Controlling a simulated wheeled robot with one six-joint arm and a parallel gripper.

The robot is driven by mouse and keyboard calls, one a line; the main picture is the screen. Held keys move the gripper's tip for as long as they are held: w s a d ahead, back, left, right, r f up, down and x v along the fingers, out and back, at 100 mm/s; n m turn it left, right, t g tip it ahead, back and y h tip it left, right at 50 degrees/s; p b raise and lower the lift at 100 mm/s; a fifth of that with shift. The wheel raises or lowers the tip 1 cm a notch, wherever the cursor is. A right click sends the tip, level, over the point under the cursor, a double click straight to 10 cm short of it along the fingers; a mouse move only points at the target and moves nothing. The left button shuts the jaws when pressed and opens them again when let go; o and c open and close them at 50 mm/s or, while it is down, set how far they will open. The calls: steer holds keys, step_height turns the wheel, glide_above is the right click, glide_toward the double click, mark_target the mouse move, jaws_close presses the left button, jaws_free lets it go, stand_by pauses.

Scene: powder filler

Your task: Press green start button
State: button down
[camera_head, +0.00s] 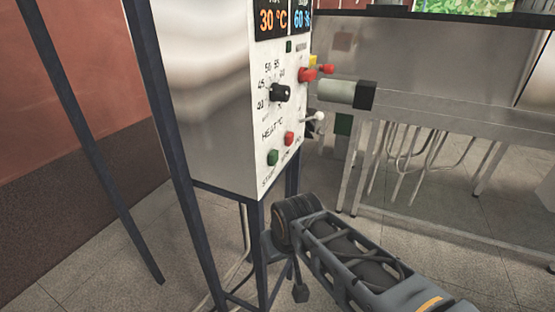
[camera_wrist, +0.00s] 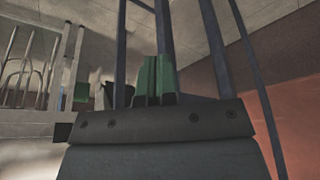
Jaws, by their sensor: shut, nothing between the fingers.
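The green start button (camera_head: 272,157) is on the lower left of the white control panel, above the word START. Nothing touches its face in the head view. My gripper (camera_wrist: 156,60) shows in the wrist view as two green fingers side by side, shut and empty. My arm reaches in from the lower right in the head view and ends below and right of the panel. The fingers cannot be made out there. The start button cannot be made out in the wrist view.
A red button (camera_head: 289,138) sits right of the green one, with a black heat knob (camera_head: 280,92) above. A red valve handle (camera_head: 308,74), a grey cylinder (camera_head: 340,92) and a white-knobbed lever (camera_head: 316,117) stick out rightward. Dark frame legs (camera_head: 180,170) stand left. A steel table (camera_head: 420,95) is behind.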

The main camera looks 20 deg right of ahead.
mark_target(273, 158)
stand_by(0.8)
steer(key=w+d+r+m+t, duration=0.3)
steer(key=w+d+r+m, duration=0.2)
steer(key=w+d+m, duration=0.1)
steer(key=w+d+r+m+t+y+p, duration=0.1)
steer(key=w+d+r+m+t, duration=0.3)
steer(key=d+m, duration=0.5)
steer(key=shift+w+d+r+y, duration=0.3)
steer(key=shift+w+d+r, duration=0.35)
steer(key=shift+w+d, duration=0.25)
steer(key=shift+a, duration=0.1)
steer(key=w+a+p, duration=0.2)
steer(key=w+a, duration=0.3)
steer(key=w, duration=0.1)
steer(key=shift+w+a, duration=0.25)
steer(key=shift+a, duration=0.15)
